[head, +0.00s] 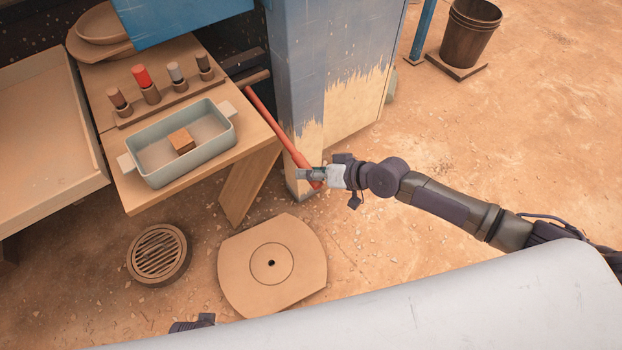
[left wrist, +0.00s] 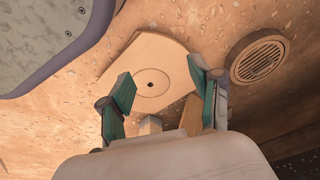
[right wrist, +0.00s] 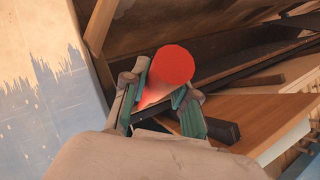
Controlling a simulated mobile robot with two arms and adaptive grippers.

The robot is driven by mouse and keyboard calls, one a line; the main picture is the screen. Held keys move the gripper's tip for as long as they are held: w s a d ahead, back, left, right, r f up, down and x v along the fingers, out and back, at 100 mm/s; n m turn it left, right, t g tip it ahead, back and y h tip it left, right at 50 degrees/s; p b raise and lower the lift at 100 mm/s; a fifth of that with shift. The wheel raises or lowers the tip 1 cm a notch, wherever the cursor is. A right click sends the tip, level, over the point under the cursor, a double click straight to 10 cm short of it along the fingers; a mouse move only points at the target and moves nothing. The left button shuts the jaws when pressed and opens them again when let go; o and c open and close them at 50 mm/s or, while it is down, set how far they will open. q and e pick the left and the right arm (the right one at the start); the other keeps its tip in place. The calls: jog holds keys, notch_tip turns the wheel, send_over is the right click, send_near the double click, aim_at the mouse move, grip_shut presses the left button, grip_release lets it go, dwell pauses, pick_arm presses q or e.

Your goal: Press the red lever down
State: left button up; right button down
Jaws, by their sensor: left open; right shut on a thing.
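The red lever (head: 277,127) is a long bar beside the blue pillar, sloping down to the right from the table's edge toward its free end. My right gripper (head: 313,175) is shut on the lever near that lower end. In the right wrist view the round red end of the lever (right wrist: 174,65) sits between the fingers of my right gripper (right wrist: 157,98). My left gripper (left wrist: 163,95) is open and empty above the floor. In the head view only a small dark part of my left arm shows at the bottom edge.
A pale blue tray (head: 160,178) with a wooden block (head: 182,141) stands on the wooden table, beside a rack of several coloured pegs (head: 141,76). The blue pillar (head: 300,60) stands next to the lever. A round grate (head: 159,255) and a flat plate (head: 240,285) lie on the floor.

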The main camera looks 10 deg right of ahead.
jog(key=shift+w+f+b, duration=0.2)
jog(key=shift+f+b, duration=0.7)
jog(key=shift+b, duration=0.25)
pick_arm(q)
notch_tip(320, 180, up, 18)
jog(key=w+t+b, duration=0.1)
jog(key=b, duration=0.1)
jog(key=shift+w+f, duration=0.15)
jog(key=shift+w, duration=0.1)
pick_arm(e)
jog(key=shift+f+t+y, duration=0.3)
jog(key=shift+f+t, duration=0.1)
jog(key=shift+f, duration=0.15)
jog(key=shift+f, duration=0.1)
jog(key=c, duration=1.2)
grip_release()
jog(key=shift+a, duration=0.1)
jog(key=o, duration=0.3)
jog(key=shift+w, duration=0.15)
pick_arm(q)
jog(key=shift+w, duration=0.1)
